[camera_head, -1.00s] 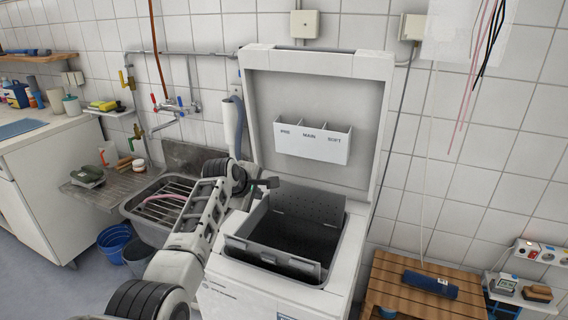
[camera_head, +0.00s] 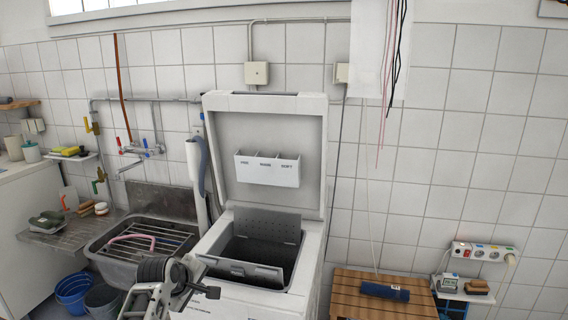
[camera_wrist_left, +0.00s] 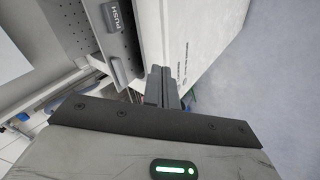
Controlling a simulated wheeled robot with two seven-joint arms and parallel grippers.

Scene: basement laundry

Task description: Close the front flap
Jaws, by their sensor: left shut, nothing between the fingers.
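The top-loading washer (camera_head: 311,262) has its lid (camera_head: 312,150) up and its drum opening exposed. The front flap (camera_head: 250,269) stands raised and tilted along the front of the opening. The perforated rear flap (camera_head: 268,224) also stands up at the back. In the left wrist view, the front flap's grey PUSH tab (camera_wrist_left: 113,15) shows at the top, with a perforated panel (camera_wrist_left: 70,28) left of it. My left gripper (camera_wrist_left: 162,82) is shut and empty, close to the washer's white body; contact cannot be told. It also shows in the head view (camera_head: 208,291), low before the washer. My right gripper is out of view.
A slatted wooden table (camera_head: 385,300) holding a dark blue roll (camera_head: 385,291) stands right. A grey hose (camera_head: 202,170) hangs by the lid.

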